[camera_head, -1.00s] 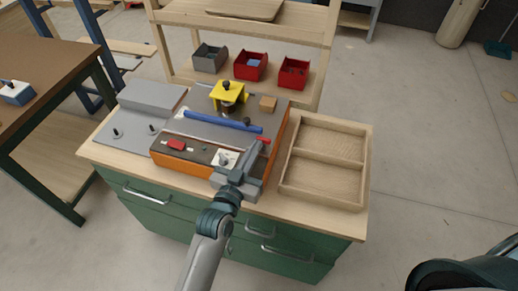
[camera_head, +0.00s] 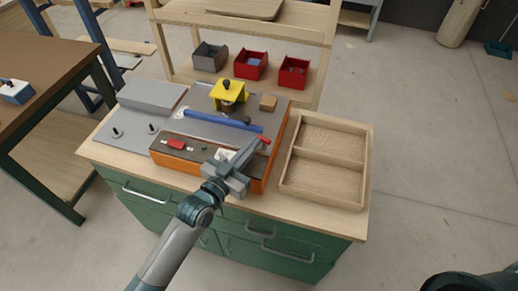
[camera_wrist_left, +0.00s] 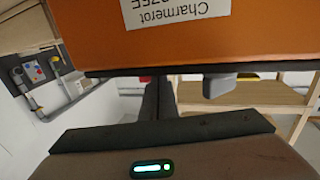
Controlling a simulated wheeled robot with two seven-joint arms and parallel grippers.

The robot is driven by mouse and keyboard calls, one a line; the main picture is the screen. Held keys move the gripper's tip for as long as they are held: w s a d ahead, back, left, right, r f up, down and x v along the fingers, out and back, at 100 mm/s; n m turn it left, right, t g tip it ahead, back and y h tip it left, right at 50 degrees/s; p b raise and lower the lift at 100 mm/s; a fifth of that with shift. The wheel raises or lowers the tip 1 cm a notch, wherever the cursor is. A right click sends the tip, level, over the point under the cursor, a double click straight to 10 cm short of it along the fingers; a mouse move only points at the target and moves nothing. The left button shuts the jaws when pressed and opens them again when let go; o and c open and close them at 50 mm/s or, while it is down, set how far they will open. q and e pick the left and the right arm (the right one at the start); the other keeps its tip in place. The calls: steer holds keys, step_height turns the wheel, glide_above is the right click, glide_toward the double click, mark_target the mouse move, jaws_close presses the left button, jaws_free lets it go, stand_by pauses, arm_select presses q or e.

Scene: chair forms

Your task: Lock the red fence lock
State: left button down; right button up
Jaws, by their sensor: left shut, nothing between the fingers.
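The orange machine (camera_head: 210,169) with a grey top stands on the bench. A blue fence bar (camera_head: 222,121) lies across it. A small red handle (camera_head: 265,139) shows at the machine's right end, by my left gripper (camera_head: 255,149); I take it for the red fence lock. The gripper is shut and empty, its tips at or just below the handle; contact cannot be told. My arm hides part of the machine's front right corner. In the left wrist view, the machine's orange side (camera_wrist_left: 220,35) fills the top, above the dark fingers (camera_wrist_left: 158,100). My right gripper is out of view.
A red part (camera_head: 176,144) sits on the machine's front left. A yellow clamp-like piece (camera_head: 228,94) and a wooden block (camera_head: 268,103) are at its back. A wooden tray (camera_head: 325,156) stands close on the right. Bins (camera_head: 250,66) sit behind.

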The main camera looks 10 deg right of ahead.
arm_select(q)
steer(key=shift+w, duration=0.15)
steer(key=shift+w+a+r, duration=0.1)
steer(key=shift+w+a, duration=0.05)
steer(key=shift+w, duration=0.1)
steer(key=shift+w+a, duration=0.1)
steer(key=shift+w, duration=0.45)
steer(key=shift+a, duration=0.15)
stand_by(0.4)
